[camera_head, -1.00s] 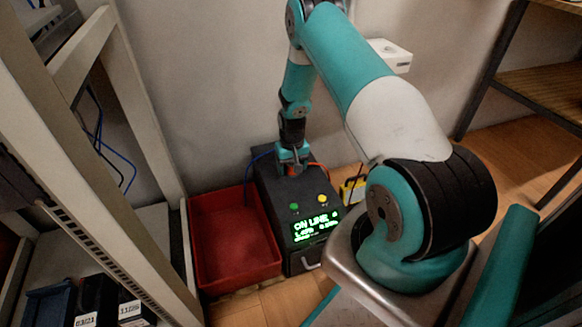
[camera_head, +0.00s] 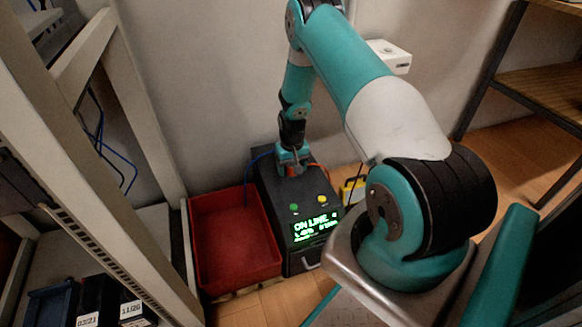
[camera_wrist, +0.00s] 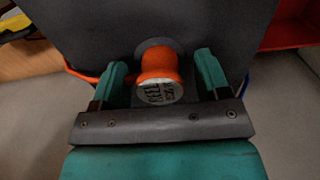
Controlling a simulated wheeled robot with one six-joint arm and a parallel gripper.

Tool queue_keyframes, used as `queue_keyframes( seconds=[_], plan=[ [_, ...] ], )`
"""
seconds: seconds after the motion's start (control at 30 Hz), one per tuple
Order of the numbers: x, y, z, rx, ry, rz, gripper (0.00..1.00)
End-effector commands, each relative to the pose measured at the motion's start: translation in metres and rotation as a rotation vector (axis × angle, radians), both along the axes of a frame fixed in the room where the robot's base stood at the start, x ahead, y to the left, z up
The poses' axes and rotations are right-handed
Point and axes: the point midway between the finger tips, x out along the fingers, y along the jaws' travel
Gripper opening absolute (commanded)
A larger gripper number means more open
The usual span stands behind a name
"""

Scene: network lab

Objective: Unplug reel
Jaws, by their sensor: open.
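A dark box (camera_head: 272,218) with a lit green "ON LINE" display stands on the floor against the wall. In the wrist view an orange plug (camera_wrist: 160,62) sits in a round dark socket on the box's top face. Its pale end carries a dark printed label (camera_wrist: 160,92), hard to read but possibly "REEL". My gripper (camera_wrist: 161,70) is open, with one teal finger on each side of the plug and a gap visible at both sides.
A red open bin (camera_head: 238,285) stands left of the box. An orange cord (camera_head: 322,168) runs off the box's right side, a blue cord (camera_head: 261,157) off its left. A yellow object (camera_head: 351,190) is partly hidden behind my arm. A metal rack (camera_head: 130,110) stands at left.

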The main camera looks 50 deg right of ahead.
Motion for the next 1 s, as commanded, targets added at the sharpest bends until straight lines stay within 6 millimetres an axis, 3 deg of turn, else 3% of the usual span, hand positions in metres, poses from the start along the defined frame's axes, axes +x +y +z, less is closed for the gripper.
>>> queue_keyframes(
  seconds=[0.07,0.37,1.0],
  plan=[
    [0.000,0.000,0.000,0.000,0.000,0.000,0.69],
    [0.000,0.000,0.000,0.000,0.000,0.000,0.05],
    [0.000,0.000,0.021,0.000,0.000,0.000,0.05]
  ],
)
